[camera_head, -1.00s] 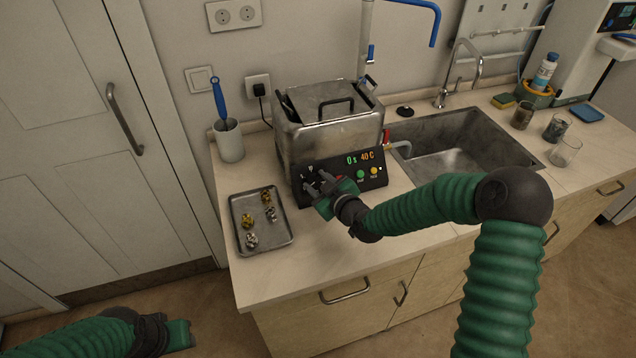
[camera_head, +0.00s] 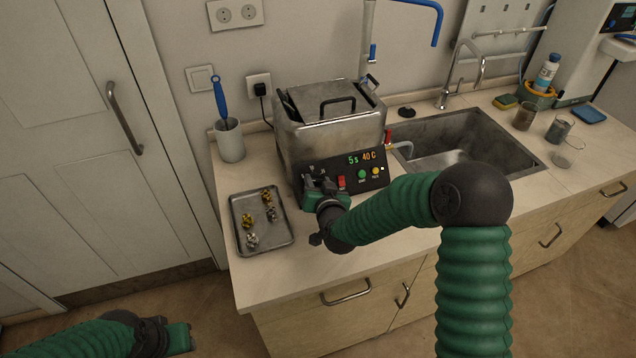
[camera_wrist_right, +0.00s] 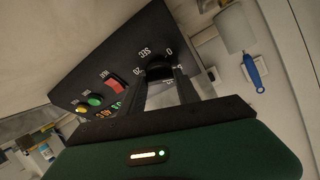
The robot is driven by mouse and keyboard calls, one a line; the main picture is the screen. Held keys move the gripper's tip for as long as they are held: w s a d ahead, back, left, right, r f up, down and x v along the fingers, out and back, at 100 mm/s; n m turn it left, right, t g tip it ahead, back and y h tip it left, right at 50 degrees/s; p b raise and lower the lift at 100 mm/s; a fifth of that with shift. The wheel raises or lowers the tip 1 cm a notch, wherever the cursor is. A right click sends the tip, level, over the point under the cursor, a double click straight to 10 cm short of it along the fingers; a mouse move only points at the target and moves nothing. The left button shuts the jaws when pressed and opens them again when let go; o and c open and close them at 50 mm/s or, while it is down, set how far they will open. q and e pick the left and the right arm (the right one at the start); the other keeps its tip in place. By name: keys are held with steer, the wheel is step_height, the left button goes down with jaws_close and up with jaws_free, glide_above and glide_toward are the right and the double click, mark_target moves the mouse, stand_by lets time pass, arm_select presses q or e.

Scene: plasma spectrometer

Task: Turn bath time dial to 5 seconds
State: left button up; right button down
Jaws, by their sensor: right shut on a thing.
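The steel bath (camera_head: 330,135) stands on the counter, with a black control panel (camera_head: 372,182) on its front. The panel display (camera_head: 361,158) reads "5 s" and "40 C". My right gripper (camera_head: 318,183) is at the left part of the panel. In the right wrist view, its two fingers (camera_wrist_right: 161,82) are shut on a black dial (camera_wrist_right: 159,66) marked SEC, with 0 and 20 printed around it. The fingers partly hide the dial and its pointer. My left gripper (camera_head: 180,338) is low at the bottom left, away from the counter; its jaw state is unclear.
A metal tray (camera_head: 270,240) with several small gold and silver pieces lies left of my right gripper. A cup (camera_head: 230,145) with a blue-handled tool stands behind it. The red switch (camera_head: 341,182), green button (camera_head: 362,174) and yellow button (camera_head: 376,171) sit beside the dial. A sink (camera_head: 510,150) is at right.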

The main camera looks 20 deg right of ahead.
steer(key=shift+s+a+f+m+g+h, duration=0.1)
steer(key=shift+s+f+m+g+h, duration=0.2)
steer(key=shift+m, duration=0.6)
steer(key=shift+w+f, duration=0.1)
steer(key=c, duration=1.2)
jaws_free()
steer(key=o, duration=0.3)
steer(key=shift+w, duration=0.15)
steer(key=shift+r, duration=0.2)
steer(key=shift+r, duration=0.1)
